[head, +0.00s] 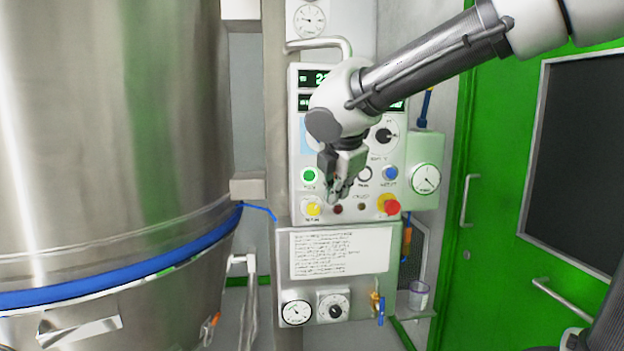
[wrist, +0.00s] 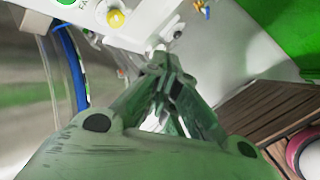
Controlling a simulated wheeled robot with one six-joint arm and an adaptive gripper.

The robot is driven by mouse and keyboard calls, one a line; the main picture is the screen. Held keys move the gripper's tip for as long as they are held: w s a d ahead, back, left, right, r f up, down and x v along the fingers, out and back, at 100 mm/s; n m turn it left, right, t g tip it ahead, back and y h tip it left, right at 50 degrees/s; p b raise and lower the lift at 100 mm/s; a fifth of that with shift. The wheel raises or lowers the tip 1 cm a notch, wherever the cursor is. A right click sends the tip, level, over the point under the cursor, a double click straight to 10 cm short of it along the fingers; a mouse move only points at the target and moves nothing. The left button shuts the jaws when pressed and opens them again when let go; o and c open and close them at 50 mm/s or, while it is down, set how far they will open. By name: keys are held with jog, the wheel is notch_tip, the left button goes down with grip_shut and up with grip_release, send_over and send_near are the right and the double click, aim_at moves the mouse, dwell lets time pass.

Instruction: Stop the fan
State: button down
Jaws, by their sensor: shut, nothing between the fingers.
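The control panel (head: 297,150) stands upright in the middle of the head view. My gripper (head: 338,198) is shut and empty in front of the panel, between the green and black-centred buttons. It hides part of the panel's middle. In the wrist view my gripper (wrist: 165,75) points at the panel's lower part, with the yellow button (wrist: 116,19) to its upper left. Contact cannot be told.
A large steel vessel (head: 110,120) with a blue band fills the left. A green door (head: 500,190) with a handle is at the right. Gauges (head: 296,312) and a blue-handled valve (head: 379,306) sit below the panel. A clear cup (head: 418,296) stands at lower right.

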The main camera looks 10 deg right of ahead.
aim_at(312, 177)
jog(key=w+a+r+n+t, duration=0.2)
jog(key=r+n, duration=0.4)
jog(key=n, duration=0.6)
jog(key=shift+w+a+r+n+y, duration=0.25)
jog(key=shift+w+a, duration=0.35)
jog(key=shift+w, duration=0.75)
jog(key=shift+f, duration=0.15)
jog(key=x, duration=0.4)
jog(key=w+r+x, duration=0.1)
jog(key=x, duration=0.3)
jog(key=w+r+x, duration=0.1)
jog(key=x, duration=0.3)
jog(key=shift+w+f, duration=0.1)
jog(key=shift+w, duration=0.35)
jog(key=shift+w, duration=0.1)
